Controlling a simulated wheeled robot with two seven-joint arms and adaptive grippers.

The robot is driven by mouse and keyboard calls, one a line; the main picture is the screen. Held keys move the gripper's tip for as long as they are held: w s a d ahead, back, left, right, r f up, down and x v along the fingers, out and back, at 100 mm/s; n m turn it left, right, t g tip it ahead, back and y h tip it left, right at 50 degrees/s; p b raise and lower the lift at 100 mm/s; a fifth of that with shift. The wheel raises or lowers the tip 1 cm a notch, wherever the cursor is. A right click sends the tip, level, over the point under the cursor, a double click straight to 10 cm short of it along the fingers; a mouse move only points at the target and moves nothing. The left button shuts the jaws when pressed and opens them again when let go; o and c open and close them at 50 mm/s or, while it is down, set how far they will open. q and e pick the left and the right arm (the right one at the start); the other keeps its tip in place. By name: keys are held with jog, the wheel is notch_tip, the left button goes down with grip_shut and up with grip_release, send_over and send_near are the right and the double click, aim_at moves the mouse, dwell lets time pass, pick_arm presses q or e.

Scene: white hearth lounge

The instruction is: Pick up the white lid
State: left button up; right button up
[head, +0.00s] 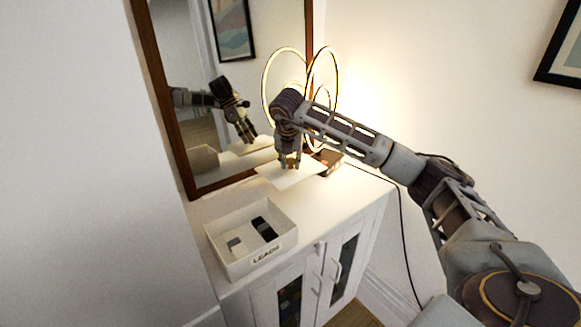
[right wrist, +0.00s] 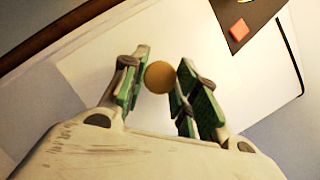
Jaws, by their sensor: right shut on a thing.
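The white lid (head: 283,180) is a flat rectangular plate over the back part of the white cabinet top, near the mirror. In the right wrist view the pale lid (right wrist: 90,68) spreads beneath my fingers, with a round tan knob (right wrist: 160,77) between them. My right gripper (head: 289,165) points down and is shut on the lid by this knob. It also shows in the right wrist view (right wrist: 158,88). I cannot tell whether the lid is clear of the cabinet top. My left gripper is not in view.
A white open box (head: 228,262) labelled LEADS stands at the front left, with dark and grey items inside. A dark object (head: 331,160) lies right of the lid. A ringed lamp (head: 270,85) glows behind my arm. The mirror (head: 190,130) stands at the back.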

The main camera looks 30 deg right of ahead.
jog(key=shift+s+r, duration=0.2)
jog(key=shift+s, duration=0.45)
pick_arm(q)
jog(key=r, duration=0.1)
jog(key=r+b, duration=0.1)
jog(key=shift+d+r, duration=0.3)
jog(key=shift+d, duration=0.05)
pick_arm(e)
jog(key=s+d, duration=0.1)
jog(key=s, duration=1.7)
jog(key=shift+s+d, duration=0.15)
jog(key=shift+d, duration=0.1)
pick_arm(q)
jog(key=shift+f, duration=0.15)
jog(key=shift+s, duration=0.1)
